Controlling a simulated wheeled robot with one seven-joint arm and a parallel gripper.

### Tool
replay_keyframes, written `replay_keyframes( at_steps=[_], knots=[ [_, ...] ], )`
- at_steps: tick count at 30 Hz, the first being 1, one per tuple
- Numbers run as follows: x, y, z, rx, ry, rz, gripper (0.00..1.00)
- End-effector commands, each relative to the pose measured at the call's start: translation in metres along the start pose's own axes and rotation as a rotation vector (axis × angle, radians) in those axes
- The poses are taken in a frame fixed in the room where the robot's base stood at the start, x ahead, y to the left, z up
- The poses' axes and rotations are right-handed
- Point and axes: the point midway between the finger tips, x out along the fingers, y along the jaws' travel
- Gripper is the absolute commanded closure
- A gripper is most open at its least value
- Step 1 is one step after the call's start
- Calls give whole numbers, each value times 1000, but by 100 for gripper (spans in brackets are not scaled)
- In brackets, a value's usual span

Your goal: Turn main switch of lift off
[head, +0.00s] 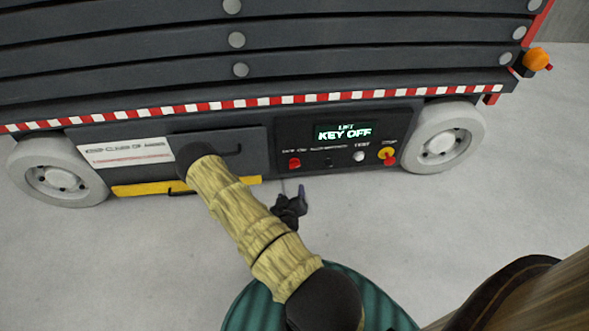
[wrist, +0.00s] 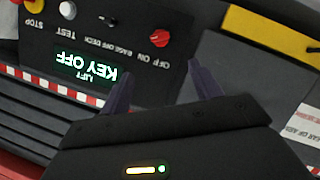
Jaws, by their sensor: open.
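The lift's black control panel (head: 346,139) faces me in the head view. Its red knob (head: 294,162), with OFF and ON lettering beside it, sits at the panel's left end. The red knob also shows upside down near the top of the wrist view (wrist: 159,38). The lit display (head: 345,132) reads "LIFT KEY OFF". A small key switch (wrist: 108,20) sits beside the knob, over the BASE/OFF/DECK lettering. My gripper (head: 291,197) is open and empty, in front of and below the panel in the head view. In the wrist view, the knob lies beyond the gap between its fingers (wrist: 158,82), apart from them.
A white button (head: 359,156) marked TEST and a red-and-yellow stop button (head: 387,154) are farther right on the panel. A wheel (head: 444,137) stands right of it. A yellow strip (head: 150,188) runs at the lower left. The grey floor in front is clear.

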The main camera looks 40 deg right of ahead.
Motion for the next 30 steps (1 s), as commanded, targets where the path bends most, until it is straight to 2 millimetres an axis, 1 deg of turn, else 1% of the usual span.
replay_keyframes(
  at_steps=[4, 8, 11, 30],
  knots=[
    [4, -1, 1, 2, 0, 0, 36],
    [17, -1, 2, 4, 0, 2, 36],
    [32, -1, 2, 3, 2, 2, 36],
    [145, -2, 4, 2, 0, 1, 36]
  ],
)
